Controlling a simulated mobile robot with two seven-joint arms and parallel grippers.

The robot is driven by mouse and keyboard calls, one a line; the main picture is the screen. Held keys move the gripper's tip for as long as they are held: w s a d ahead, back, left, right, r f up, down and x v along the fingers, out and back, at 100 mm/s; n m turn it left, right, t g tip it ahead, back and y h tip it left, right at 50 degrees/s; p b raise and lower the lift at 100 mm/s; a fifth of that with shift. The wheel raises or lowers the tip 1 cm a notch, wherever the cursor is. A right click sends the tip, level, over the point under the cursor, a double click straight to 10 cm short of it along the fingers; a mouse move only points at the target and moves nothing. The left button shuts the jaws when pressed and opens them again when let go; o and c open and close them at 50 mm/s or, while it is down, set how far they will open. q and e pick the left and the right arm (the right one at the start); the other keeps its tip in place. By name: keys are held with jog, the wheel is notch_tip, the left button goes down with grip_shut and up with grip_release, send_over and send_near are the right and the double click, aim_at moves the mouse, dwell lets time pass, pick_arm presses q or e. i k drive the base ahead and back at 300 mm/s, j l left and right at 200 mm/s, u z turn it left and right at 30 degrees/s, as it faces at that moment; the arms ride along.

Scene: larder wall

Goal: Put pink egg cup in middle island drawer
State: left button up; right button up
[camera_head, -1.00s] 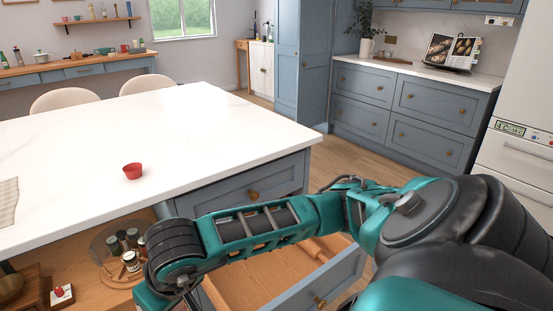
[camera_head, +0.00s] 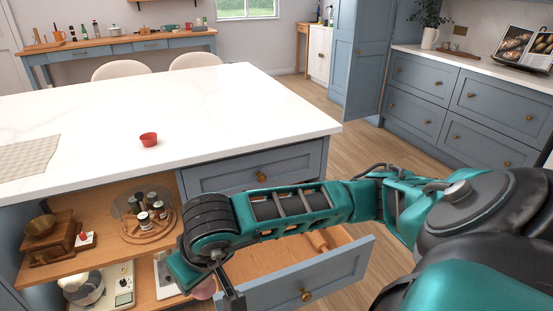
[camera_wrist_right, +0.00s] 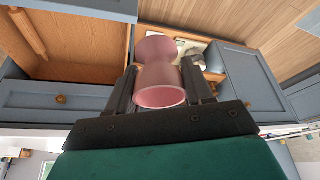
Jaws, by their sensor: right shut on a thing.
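The pink egg cup (camera_wrist_right: 158,78) is between the two fingers of my right gripper (camera_wrist_right: 160,85) in the right wrist view. The gripper is shut on it. In the head view only a small part of the egg cup (camera_head: 204,290) shows beside the right gripper at the lower edge; my arm hides the rest. An island drawer (camera_head: 305,285) below the shut top drawer (camera_head: 255,172) is pulled open, to the right of the gripper. The open drawer also shows at the left of the right wrist view (camera_wrist_right: 55,95). My left gripper is out of view.
A rolling pin (camera_head: 318,240) lies in the open drawer, partly hidden by my arm. Open island shelves (camera_head: 95,252) at the left hold jars, a wooden grinder and a kitchen scale (camera_head: 119,285).

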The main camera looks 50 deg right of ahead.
aim_at(245, 275)
jog(key=k+l+u, duration=0.1)
jog(key=l, duration=0.25)
jog(key=l+u, duration=0.1)
jog(key=l, duration=0.3)
jog(key=i+l+u, duration=0.1)
jog(key=l, duration=0.3)
jog(key=l+u, duration=0.1)
jog(key=l, duration=0.3)
jog(key=i, duration=0.05)
